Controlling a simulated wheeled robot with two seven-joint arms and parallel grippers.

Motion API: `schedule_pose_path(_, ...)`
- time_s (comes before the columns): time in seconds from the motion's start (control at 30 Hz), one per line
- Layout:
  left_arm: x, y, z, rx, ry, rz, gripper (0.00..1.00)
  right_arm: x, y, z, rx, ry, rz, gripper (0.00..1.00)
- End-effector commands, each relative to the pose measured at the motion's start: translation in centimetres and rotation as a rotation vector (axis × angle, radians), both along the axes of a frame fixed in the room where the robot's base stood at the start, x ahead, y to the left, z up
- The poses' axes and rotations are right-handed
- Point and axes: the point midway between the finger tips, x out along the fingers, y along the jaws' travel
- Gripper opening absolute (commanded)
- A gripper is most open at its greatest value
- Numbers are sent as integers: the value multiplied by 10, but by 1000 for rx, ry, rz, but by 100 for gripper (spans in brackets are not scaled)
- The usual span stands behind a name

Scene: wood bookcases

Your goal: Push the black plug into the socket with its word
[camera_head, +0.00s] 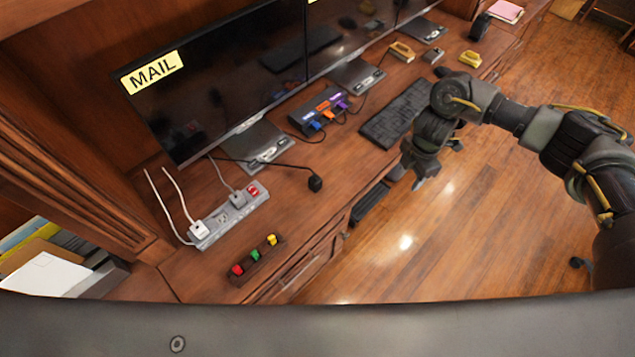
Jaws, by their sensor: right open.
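The black plug (315,183) lies on the wooden desk near its front edge, its black cord running back to the left under the monitor. A grey power strip (258,204) lies to its left. A white plug (199,230) and a grey plug (238,199) sit in it, with a bare socket (223,218) between them and a red switch at its right end. Any word on the strip is too small to read. My right gripper (408,178) is open and appears empty, off the desk's front edge, right of the black plug. My left gripper is out of view.
A monitor with a yellow MAIL label (152,72) stands behind the strip. A black hub (318,111) with coloured cables and a keyboard (396,114) lie to the right. A small rack with red, green and yellow pieces (256,259) lies in front. Desk around the plug is clear.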

Motion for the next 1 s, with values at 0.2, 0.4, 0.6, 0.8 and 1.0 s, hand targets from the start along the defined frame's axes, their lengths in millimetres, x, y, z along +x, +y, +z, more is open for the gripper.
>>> schedule_pose_path(0.2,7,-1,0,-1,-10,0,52,0,0,0,0,0,0,52)
schedule_pose_path(0.4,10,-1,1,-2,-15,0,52,0,1,0,1,0,1,52)
schedule_pose_path(0.6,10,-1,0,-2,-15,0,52,-13,47,-20,98,-39,42,52)
schedule_pose_path(0.8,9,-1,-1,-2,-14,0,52,-52,174,-39,414,-181,3,52)
schedule_pose_path(1.0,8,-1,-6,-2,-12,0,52,-68,233,-50,667,-260,-390,52)
